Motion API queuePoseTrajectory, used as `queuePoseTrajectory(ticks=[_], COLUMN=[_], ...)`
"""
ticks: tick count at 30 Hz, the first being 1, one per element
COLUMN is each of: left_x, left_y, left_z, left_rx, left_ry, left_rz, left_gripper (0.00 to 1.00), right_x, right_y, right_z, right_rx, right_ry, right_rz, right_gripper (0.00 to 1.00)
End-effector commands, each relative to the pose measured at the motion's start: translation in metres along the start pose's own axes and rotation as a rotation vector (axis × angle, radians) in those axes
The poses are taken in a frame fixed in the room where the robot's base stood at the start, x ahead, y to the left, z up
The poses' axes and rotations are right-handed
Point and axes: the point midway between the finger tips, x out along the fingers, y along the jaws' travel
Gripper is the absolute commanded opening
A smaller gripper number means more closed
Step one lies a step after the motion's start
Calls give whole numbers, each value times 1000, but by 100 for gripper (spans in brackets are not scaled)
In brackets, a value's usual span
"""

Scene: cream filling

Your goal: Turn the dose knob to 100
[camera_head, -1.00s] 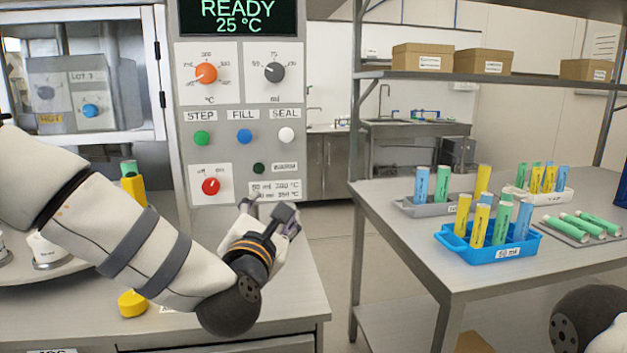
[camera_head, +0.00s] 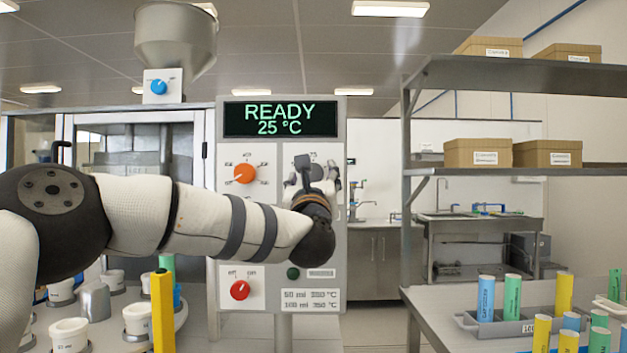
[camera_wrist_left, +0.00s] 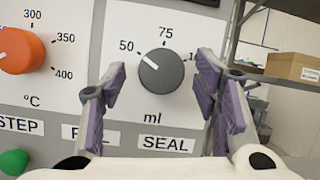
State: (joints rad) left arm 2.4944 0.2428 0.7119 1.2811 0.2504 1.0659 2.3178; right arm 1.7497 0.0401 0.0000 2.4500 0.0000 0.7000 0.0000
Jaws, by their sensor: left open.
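The dark grey dose knob (camera_wrist_left: 165,72) sits on a white plate marked 50, 75, a partly hidden third number and ml. Its white pointer mark aims up-left at 50. My left gripper (camera_wrist_left: 162,100) is open, with purple finger pads on either side of the knob, apparently apart from it. In the head view the left gripper (camera_head: 316,172) is raised in front of the control panel (camera_head: 210,262) and covers much of the dose dial. The panel's display (camera_head: 280,119) reads READY 25 °C. My right gripper is not in view.
The orange temperature knob (camera_head: 244,174) is left of the dose dial. A red off/on knob (camera_head: 240,290) and a green lamp or button (camera_head: 293,273) sit lower. A metal shelf (camera_head: 520,172) with cartons stands right of the panel.

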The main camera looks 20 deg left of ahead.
Motion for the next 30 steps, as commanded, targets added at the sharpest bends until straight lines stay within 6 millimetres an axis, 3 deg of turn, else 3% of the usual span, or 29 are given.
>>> queuePoseTrajectory(ticks=[8,12,15,30], left_x=[2,2,2,2], left_y=[0,0,0,1], left_z=[2,1,1,4], left_rx=[0,0,0,129], left_ry=[-1,-1,-1,9], left_rz=[0,0,0,-52], left_gripper=[56,24,8,8], right_x=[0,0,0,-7], right_y=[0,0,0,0], right_z=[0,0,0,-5], right_rx=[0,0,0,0], right_ry=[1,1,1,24], right_rz=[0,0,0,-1], right_gripper=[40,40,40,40])
